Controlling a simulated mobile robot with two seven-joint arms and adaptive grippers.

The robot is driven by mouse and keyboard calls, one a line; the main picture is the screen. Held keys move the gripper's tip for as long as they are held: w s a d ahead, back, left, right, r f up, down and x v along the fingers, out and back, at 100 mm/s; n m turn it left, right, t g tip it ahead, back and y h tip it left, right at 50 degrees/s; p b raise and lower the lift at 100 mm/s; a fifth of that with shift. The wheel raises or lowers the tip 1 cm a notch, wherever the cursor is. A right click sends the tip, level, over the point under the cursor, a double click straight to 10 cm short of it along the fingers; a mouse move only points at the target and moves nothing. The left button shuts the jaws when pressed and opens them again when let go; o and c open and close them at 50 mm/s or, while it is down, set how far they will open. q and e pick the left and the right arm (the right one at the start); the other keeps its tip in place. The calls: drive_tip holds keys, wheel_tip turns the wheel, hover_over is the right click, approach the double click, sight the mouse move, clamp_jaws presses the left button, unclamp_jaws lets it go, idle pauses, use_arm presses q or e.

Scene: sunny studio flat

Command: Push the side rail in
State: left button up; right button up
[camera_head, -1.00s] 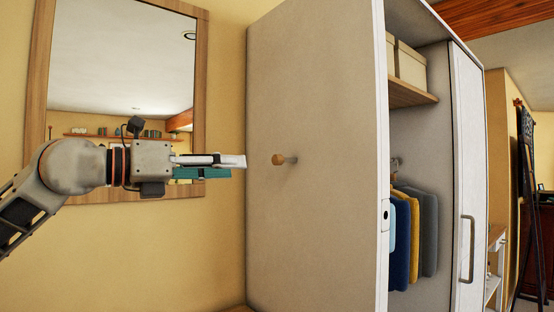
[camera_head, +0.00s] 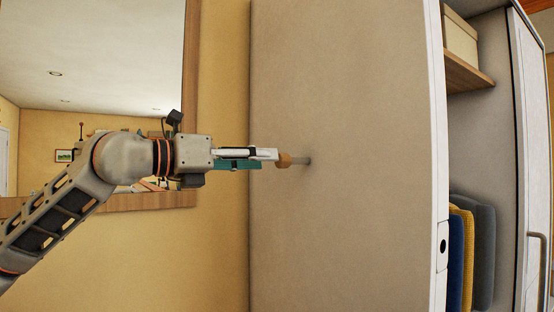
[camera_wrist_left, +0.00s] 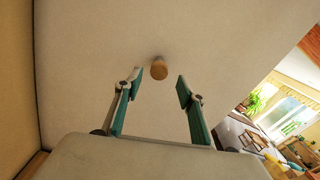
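The side rail (camera_head: 299,161) is a short metal rod with a round wooden knob (camera_head: 285,160) on its end. It sticks out of the beige side panel (camera_head: 350,80) of the wardrobe. My left gripper (camera_head: 268,156) points at the knob from the left, its fingertips very close to it; I cannot tell whether they touch. In the left wrist view the left gripper (camera_wrist_left: 159,85) is open and empty, and the knob (camera_wrist_left: 159,69) shows between and just beyond its fingertips. My right gripper is not in view.
The wardrobe's open front shows a shelf (camera_head: 467,73) with a box (camera_head: 460,38) and hanging clothes (camera_head: 482,245). A wood-framed mirror (camera_head: 80,60) hangs on the yellow wall behind my left arm. The panel around the rail is clear.

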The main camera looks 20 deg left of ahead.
use_arm(q)
drive_tip(key=shift+x, duration=2.45)
drive_tip(key=shift+a, duration=0.1)
clamp_jaws()
drive_tip(key=shift+w+p, duration=0.1)
drive_tip(key=shift+p, duration=0.2)
